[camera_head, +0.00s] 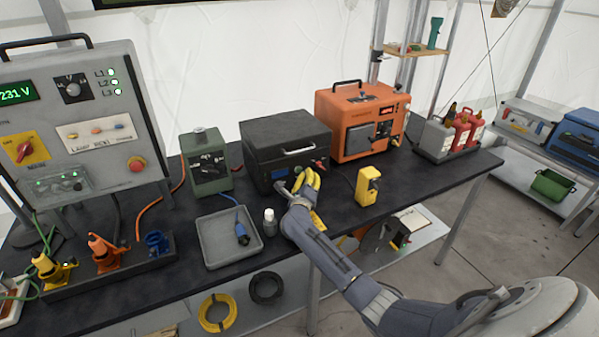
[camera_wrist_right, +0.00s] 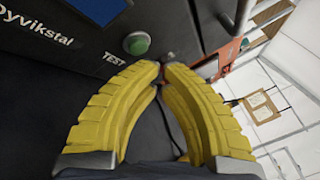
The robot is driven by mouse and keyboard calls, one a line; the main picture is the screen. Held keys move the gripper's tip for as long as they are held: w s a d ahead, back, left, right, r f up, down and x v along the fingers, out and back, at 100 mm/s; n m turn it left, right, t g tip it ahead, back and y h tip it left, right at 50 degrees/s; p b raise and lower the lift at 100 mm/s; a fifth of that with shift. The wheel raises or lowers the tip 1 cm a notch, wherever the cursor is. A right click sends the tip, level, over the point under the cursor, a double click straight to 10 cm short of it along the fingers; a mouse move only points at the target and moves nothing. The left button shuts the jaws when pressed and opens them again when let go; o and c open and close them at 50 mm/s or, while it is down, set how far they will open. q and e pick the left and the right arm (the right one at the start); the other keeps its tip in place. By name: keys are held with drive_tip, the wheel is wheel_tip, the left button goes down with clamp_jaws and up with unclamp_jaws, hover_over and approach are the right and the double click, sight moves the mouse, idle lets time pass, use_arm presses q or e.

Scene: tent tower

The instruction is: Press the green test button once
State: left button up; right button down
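In the head view, my right gripper (camera_head: 308,178) is at the front of the black case (camera_head: 285,132), and I cannot make out the button there. I see no contact between fingertips and button. My left gripper is not in view.
On the black table, a green box (camera_head: 207,166) and grey tray (camera_head: 217,252) are left of the gripper. A yellow device (camera_head: 367,186) is to the right, before an orange unit (camera_head: 338,105). A control panel (camera_head: 110,165) stands left.

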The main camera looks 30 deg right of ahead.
drive_tip(key=shift+w, duration=0.2)
idle(0.7)
drive_tip(key=shift+w, duration=0.25)
drive_tip(key=shift+w, duration=0.45)
idle(0.9)
drive_tip(key=shift+s, duration=0.1)
idle(0.3)
drive_tip(key=shift+s, duration=0.8)
drive_tip(key=shift+s+a, duration=0.15)
drive_tip(key=shift+s, duration=2.35)
